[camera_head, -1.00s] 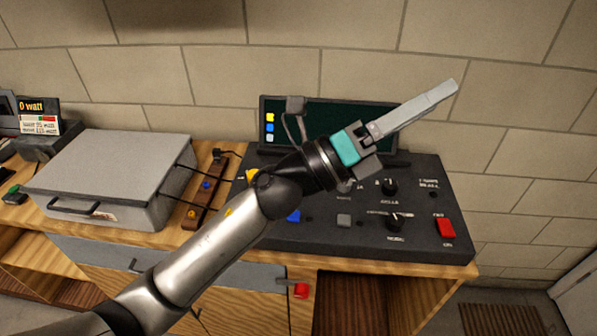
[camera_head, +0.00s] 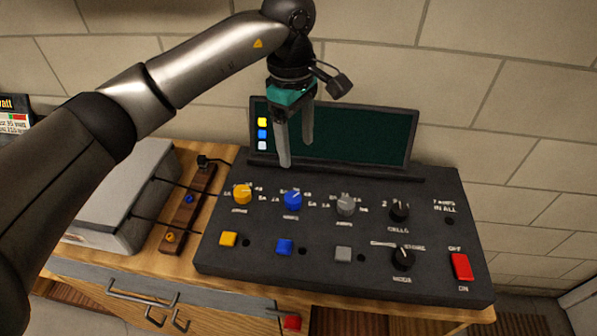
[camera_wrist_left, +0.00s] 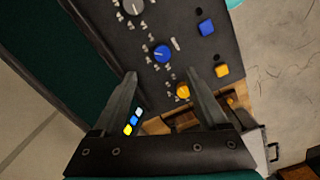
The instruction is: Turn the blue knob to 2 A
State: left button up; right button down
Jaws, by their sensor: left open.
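The blue knob (camera_head: 292,201) sits in the top row of the dark control panel (camera_head: 215,262), between the yellow knob (camera_head: 242,194) and the grey knob (camera_head: 345,205). The small numbers around it are too blurred to read surely. My left gripper (camera_head: 299,156) is open and empty, pointing down above the back of the panel, just behind the blue knob and apart from it. In the left wrist view the blue knob (camera_wrist_left: 162,53) lies beyond the fingertips, and the yellow knob (camera_wrist_left: 183,91) shows between the fingers. My right gripper is not in view.
A dark screen (camera_head: 365,140) stands behind the panel. Yellow, blue and grey buttons (camera_head: 285,247) lie in front of the knobs. Black knobs (camera_head: 399,210) and a red switch (camera_head: 461,267) are at the right. A grey box (camera_head: 125,215) and a wooden strip (camera_head: 190,215) stand at the left.

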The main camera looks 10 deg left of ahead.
pick_arm(q)
jog(key=a, duration=0.1)
send_near(292, 197)
jog(key=f, duration=0.8)
jog(key=shift+d+f, duration=0.2)
jog(key=shift+f, duration=0.1)
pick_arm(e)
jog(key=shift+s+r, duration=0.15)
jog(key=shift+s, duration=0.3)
pick_arm(q)
grip_shut()
